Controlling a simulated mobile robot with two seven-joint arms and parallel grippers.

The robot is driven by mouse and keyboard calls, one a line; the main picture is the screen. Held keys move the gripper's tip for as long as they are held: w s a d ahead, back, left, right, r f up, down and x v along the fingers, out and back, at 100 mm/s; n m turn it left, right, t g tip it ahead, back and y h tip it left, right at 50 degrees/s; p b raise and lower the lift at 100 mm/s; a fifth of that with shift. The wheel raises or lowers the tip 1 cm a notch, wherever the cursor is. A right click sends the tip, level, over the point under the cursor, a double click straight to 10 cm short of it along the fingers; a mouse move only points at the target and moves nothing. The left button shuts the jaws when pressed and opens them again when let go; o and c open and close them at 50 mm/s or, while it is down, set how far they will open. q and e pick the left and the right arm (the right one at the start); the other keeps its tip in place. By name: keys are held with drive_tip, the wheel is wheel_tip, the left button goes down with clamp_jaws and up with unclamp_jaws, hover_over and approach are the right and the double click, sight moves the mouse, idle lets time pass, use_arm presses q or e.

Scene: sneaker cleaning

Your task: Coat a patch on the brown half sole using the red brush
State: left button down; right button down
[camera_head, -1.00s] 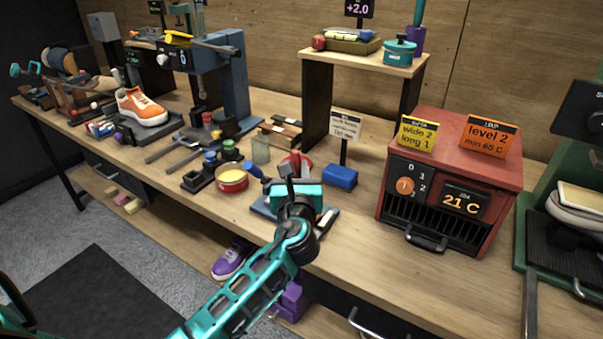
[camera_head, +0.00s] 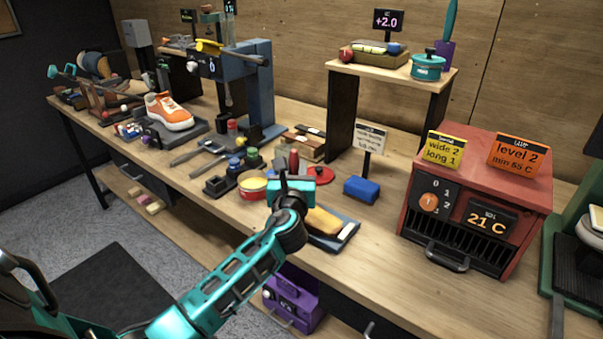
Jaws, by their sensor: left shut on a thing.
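The brown half sole (camera_head: 323,222), a tan pad shape, lies on a blue-grey plate (camera_head: 343,237) near the bench's front edge; its left end is hidden behind my gripper. My left gripper (camera_head: 291,186) is above the left end of that plate, close to the right of the round tin with yellow content (camera_head: 253,184). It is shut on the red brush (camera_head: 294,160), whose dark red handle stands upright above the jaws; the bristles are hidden. I cannot tell whether the brush touches anything. My right gripper is not in view.
A red lid (camera_head: 321,176) lies behind the gripper, with a blue block (camera_head: 362,189) and a small sign (camera_head: 371,140) to its right. A red oven (camera_head: 475,205) reading 21 C stands further right. Bottles (camera_head: 236,165) and an orange sneaker (camera_head: 168,112) are left.

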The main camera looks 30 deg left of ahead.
use_arm(q)
drive_tip(key=shift+r, duration=3)
drive_tip(key=shift+r, duration=0.1)
drive_tip(key=shift+r, duration=1.45)
drive_tip(key=shift+a+f, duration=0.15)
